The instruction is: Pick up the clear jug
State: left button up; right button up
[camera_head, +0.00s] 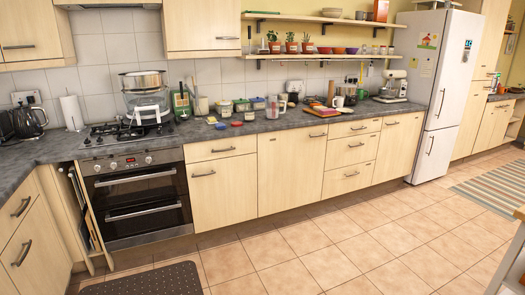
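A small see-through vessel (272,107), which may be the clear jug, stands upright on the grey worktop right of the hob, near its front edge. It is too small to make out a handle or spout. Another see-through vessel, a stacked clear steamer-like pot (145,97), stands on the hob. Neither of my grippers is in view.
Several jars and tubs crowd the worktop (220,131) around the small vessel. A chopping board (322,111) lies to its right, and a black kettle (28,122) stands far left. The tiled floor (300,255) is mostly clear, with a dark mat (150,281) before the oven.

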aim_at(271, 105)
jog(key=i, duration=2.6)
